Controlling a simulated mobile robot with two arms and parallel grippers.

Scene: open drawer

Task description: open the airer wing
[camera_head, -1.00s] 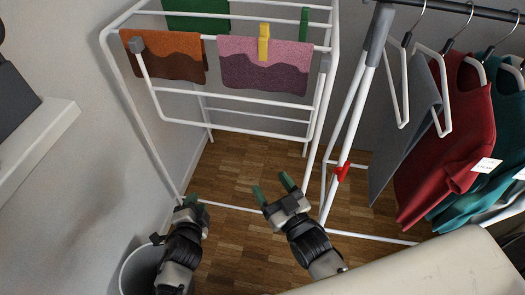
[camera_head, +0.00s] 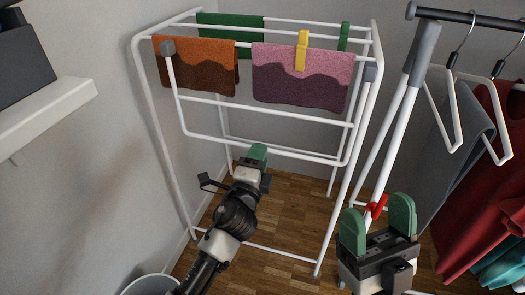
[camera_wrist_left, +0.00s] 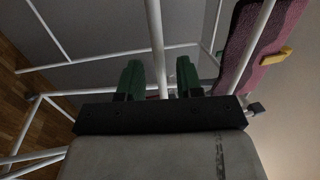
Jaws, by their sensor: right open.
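The white airer (camera_head: 158,130) stands against the back wall. Its wing (camera_head: 305,155) is a white tube frame hanging down at the front from grey joints (camera_head: 168,47) at its upper corners. My left gripper (camera_head: 257,152) is at the wing's lower bar, near its middle. In the left wrist view, its green fingers (camera_wrist_left: 159,78) are apart, with a white bar (camera_wrist_left: 156,40) running in the gap between them; I cannot tell whether they touch it. My right gripper (camera_head: 377,228) is open and empty, in front of the airer's right leg.
An orange-brown cloth (camera_head: 195,65), a pink-purple cloth (camera_head: 300,75) with a yellow peg (camera_head: 302,50) and a green cloth (camera_head: 230,22) hang on the airer. A clothes rack (camera_head: 425,45) with garments stands right. A bin (camera_head: 150,284) and shelf (camera_head: 50,110) are left.

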